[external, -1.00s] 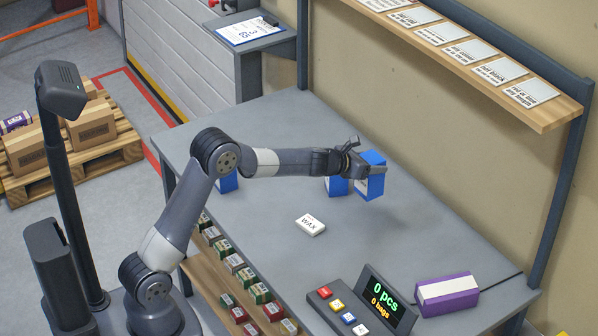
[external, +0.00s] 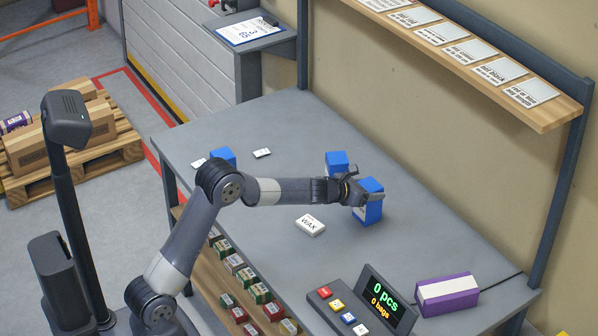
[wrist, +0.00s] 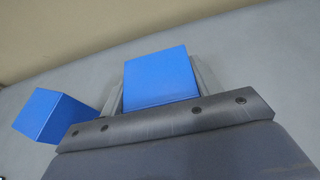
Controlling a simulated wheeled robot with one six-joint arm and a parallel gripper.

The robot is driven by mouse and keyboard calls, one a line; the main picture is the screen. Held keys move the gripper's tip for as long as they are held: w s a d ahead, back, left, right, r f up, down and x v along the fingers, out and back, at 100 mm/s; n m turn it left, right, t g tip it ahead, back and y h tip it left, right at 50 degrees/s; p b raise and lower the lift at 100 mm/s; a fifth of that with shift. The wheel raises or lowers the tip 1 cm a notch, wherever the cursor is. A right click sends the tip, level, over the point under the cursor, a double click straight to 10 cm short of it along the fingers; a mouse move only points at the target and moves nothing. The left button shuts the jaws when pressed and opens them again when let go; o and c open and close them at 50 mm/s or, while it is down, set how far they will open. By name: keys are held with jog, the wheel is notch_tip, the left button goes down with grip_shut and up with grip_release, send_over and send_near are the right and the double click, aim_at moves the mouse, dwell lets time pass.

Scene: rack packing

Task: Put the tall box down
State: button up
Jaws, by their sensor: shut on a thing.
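My gripper (external: 354,190) is shut on a blue box (external: 371,207), the tall box, near the middle of the grey table (external: 300,133). The box is upright and low over the table; I cannot tell whether its base touches the top. In the wrist view the held box (wrist: 161,76) sits between the fingers, showing its blue top. A second blue box (external: 337,162) stands just behind and left of my gripper, apart from the held one; it also shows at the left in the wrist view (wrist: 55,114). A third blue box (external: 223,156) stands near the left edge, partly behind my arm.
A white WAX card (external: 310,225) lies in front of my gripper. Small white cards (external: 262,153) lie further left. A button console (external: 360,305) and a purple box (external: 447,292) stand at the front right. The table right of the held box is clear.

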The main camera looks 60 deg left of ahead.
jog(key=shift+f, duration=0.1)
jog(key=shift+f, duration=0.15)
jog(key=o, duration=1.2)
jog(key=shift+s+r, duration=0.1)
jog(key=shift+r, duration=0.15)
jog(key=b+v, duration=0.1)
jog(key=v, duration=1)
jog(key=shift+s+r+b, duration=0.1)
jog(key=shift+s+b, duration=0.3)
